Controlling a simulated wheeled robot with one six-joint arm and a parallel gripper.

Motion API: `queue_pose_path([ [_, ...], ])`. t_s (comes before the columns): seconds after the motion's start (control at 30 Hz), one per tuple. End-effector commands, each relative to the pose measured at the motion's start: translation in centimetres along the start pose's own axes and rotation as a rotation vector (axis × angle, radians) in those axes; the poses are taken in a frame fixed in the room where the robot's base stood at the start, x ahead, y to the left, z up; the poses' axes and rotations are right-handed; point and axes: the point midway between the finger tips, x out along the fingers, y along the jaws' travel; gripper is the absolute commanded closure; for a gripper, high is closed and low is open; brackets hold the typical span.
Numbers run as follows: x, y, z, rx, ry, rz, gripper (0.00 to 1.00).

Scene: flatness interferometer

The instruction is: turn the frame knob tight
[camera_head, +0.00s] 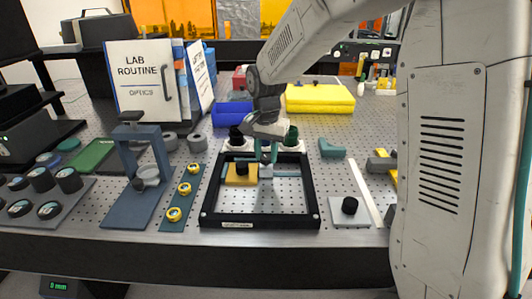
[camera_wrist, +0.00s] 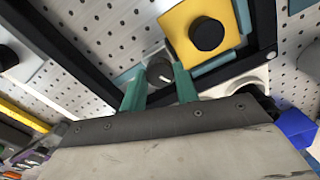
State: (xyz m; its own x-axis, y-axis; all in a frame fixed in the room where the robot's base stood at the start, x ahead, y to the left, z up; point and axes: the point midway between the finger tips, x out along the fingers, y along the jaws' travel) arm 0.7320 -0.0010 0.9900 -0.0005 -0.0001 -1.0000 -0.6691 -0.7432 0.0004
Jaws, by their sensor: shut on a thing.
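A black rectangular frame (camera_head: 208,207) lies flat on the perforated table. A grey plate and a yellow block (camera_head: 241,178) with a black knob sit inside its far part. My gripper (camera_head: 265,157) reaches down at the far side of the frame, with its green fingers pointing down. In the wrist view, the green fingers (camera_wrist: 160,80) are shut on a small dark grey frame knob (camera_wrist: 160,70) with a light line on its top. The yellow block (camera_wrist: 180,35) with its black knob shows beside it there. The knob's lower part is hidden.
A blue-grey stand (camera_head: 150,170) and a strip with several brass rings (camera_head: 184,189) stand left of the frame. A grey plate with a black knob (camera_head: 349,206) lies to the right. A yellow case (camera_head: 320,98) and blue box (camera_head: 233,115) are behind.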

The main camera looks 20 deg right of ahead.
Motion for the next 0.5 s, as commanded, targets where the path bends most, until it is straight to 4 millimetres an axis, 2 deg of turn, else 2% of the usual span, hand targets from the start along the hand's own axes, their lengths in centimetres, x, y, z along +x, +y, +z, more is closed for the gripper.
queue_pose_path([
  [0.2, -0.04, -0.02, 0.03, 0.179, 0.0, 0.0, 0.93],
  [0.5, -0.04, -0.03, 0.03, 0.346, 0.0, -0.001, 0.93],
])
